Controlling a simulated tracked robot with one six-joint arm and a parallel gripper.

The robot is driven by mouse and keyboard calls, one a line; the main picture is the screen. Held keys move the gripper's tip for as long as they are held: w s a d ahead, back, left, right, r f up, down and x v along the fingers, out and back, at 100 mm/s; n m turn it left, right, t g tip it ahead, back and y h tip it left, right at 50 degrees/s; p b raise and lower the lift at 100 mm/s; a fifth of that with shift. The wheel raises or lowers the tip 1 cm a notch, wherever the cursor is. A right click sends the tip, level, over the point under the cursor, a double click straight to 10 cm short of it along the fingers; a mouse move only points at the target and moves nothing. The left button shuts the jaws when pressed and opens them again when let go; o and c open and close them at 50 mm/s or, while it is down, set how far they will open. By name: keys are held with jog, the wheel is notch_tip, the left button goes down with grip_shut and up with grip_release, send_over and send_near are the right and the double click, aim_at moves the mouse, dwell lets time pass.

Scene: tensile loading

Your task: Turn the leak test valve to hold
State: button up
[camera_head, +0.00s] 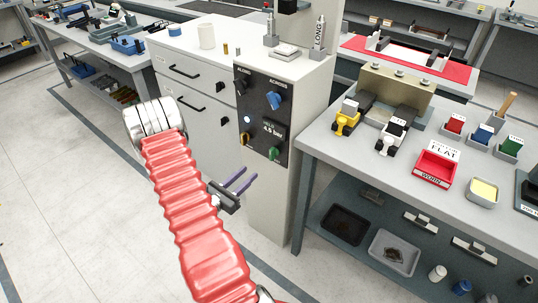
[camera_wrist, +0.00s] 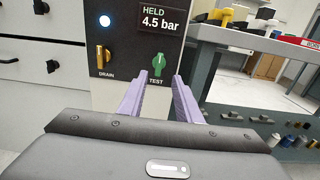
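The green test valve knob (camera_wrist: 158,64), labelled TEST, is on the lower right of the dark control panel (camera_wrist: 128,58). Its handle stands roughly upright in the wrist view. It also shows in the head view (camera_head: 274,153). The panel display (camera_wrist: 160,17) reads HELD 4.5 bar. My gripper (camera_wrist: 158,77) is open and empty, its two purple fingers apart and pointing at the panel just below the knob. In the head view my gripper (camera_head: 248,175) is in front of and below the panel, apart from the knob.
A brass drain lever (camera_wrist: 103,60) points down left of the test knob, beneath a lit white-blue lamp (camera_wrist: 105,21). A blue knob (camera_head: 273,100) and a black knob (camera_head: 241,87) sit higher on the panel. A workbench (camera_head: 325,150) with tools stands close on the right.

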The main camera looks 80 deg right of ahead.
aim_at(270, 153)
jog(key=x, duration=1.3)
jog(key=shift+s+d, duration=0.2)
jog(key=shift+d, duration=0.1)
jog(key=shift+c, duration=0.3)
